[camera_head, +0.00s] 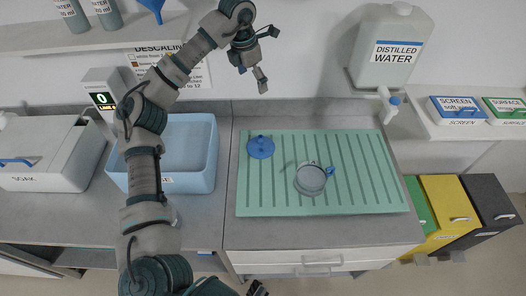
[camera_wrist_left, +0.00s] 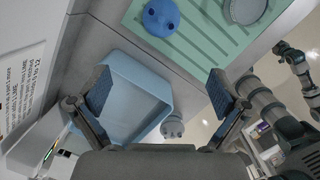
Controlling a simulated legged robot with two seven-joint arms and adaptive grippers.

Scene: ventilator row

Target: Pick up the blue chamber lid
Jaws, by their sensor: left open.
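The blue chamber lid (camera_head: 260,147) is a round blue disc with a small knob. It lies on the left part of the green ribbed mat (camera_head: 350,203), and it also shows at the top of the left wrist view (camera_wrist_left: 161,17). A grey, round chamber (camera_head: 310,180) with a blue part at its side stands on the mat, right of the lid. My left gripper (camera_head: 252,76) is open and empty, raised near the back wall, apart from the lid. Its two spread fingers show in the left wrist view (camera_wrist_left: 160,92). A dark part at the head view's bottom edge may be my right gripper; its jaws are unclear.
A light blue basin (camera_head: 205,180) stands left of the mat, beside a white soak box (camera_head: 50,165). A distilled water container (camera_head: 392,45) with a tap stands behind the mat to the right. A shelf (camera_head: 60,40) with bottles is above at the left. Bare mat surrounds the lid.

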